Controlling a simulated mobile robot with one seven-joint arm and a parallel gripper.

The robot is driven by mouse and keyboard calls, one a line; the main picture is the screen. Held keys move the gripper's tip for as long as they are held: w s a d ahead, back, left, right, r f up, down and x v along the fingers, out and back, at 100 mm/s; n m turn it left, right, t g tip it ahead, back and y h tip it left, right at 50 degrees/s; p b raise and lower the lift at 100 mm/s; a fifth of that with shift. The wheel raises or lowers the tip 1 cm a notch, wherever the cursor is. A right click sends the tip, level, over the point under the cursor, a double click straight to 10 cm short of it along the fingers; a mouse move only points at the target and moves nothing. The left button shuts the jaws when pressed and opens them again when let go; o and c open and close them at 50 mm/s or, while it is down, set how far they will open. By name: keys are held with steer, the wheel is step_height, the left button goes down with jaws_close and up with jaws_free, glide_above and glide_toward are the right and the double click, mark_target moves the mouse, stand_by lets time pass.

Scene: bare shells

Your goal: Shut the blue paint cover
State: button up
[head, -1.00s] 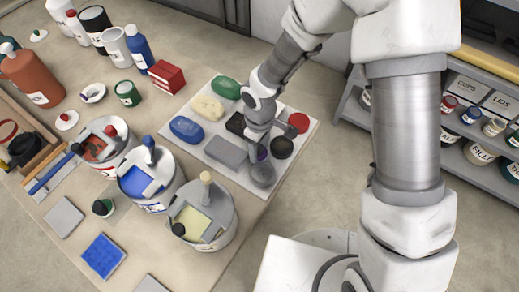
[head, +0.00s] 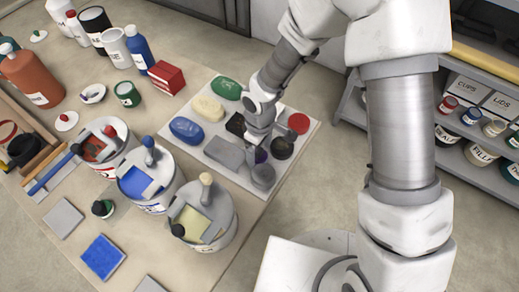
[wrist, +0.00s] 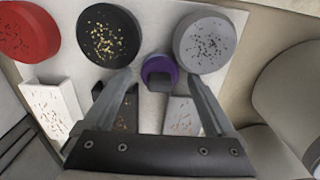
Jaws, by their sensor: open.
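The blue paint pot (head: 174,186) stands in the middle of a row of three pots on the bench in the head view. Its pale grey cover has a rectangular opening showing blue paint (head: 138,182), and a grey-blue knob (head: 150,150) rises at the back. My gripper (wrist: 158,76) is open in the wrist view, its fingers either side of a small purple round piece (wrist: 159,68) with a grey block in front. In the head view it is over the pale board, right of the pot and apart from it; its fingertips are hard to make out there.
The pale board (head: 212,152) carries several coloured pieces, including a red disc (head: 298,123). A red-paint pot (head: 122,160) and a yellow-paint pot (head: 225,232) flank the blue one. Bottles stand at the back left. Shelves (head: 455,145) stand at the right.

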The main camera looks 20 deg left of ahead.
mark_target(260, 150)
step_height(260, 150, up, 12)
steer(key=p, duration=0.2)
